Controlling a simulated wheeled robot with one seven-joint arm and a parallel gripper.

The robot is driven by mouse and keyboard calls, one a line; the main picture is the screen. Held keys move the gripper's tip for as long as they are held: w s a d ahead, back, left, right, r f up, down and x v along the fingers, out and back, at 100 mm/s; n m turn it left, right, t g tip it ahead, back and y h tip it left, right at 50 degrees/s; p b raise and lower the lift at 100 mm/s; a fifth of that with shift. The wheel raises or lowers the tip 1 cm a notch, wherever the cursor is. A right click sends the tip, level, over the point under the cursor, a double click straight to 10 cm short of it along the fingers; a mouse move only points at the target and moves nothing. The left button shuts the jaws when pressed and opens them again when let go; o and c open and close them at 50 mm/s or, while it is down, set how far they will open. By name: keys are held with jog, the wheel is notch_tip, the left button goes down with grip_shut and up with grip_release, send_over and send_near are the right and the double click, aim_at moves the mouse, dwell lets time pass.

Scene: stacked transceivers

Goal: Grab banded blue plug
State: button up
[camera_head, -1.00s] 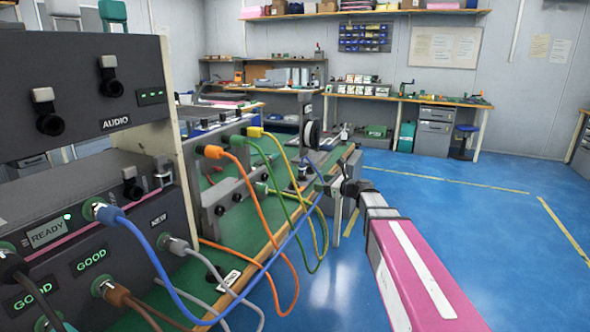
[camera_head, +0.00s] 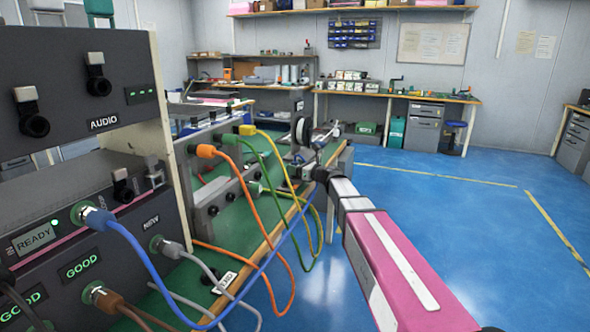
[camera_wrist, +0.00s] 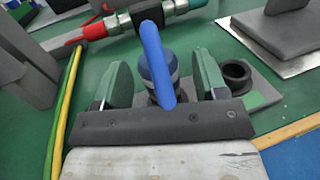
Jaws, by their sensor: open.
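In the wrist view a blue plug (camera_wrist: 156,70) with a pale band stands between the two green finger pads of my gripper (camera_wrist: 160,82). Its blue cable (camera_wrist: 152,42) bends over its top toward the camera. The pads are open, with a visible gap on each side of the plug. The plug's lower end is hidden behind the gripper's dark crossbar. In the head view my gripper (camera_head: 316,172) is over the far part of the green bench, small and partly hidden. Another blue plug (camera_head: 95,217) sits in the port beside the READY display, with a blue cable running from it.
Close to the fingers in the wrist view are a black ring-shaped socket (camera_wrist: 236,74), a red-ended connector (camera_wrist: 92,31) and yellow and green cables (camera_wrist: 66,110). Orange (camera_head: 268,265) and other cables hang over the bench edge in the head view. The blue floor (camera_head: 440,200) at right is clear.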

jog(key=x, duration=0.2)
jog(key=shift+w+a, duration=0.25)
jog(key=shift+a, duration=0.1)
jog(key=c, duration=1)
jog(key=shift+c, duration=0.2)
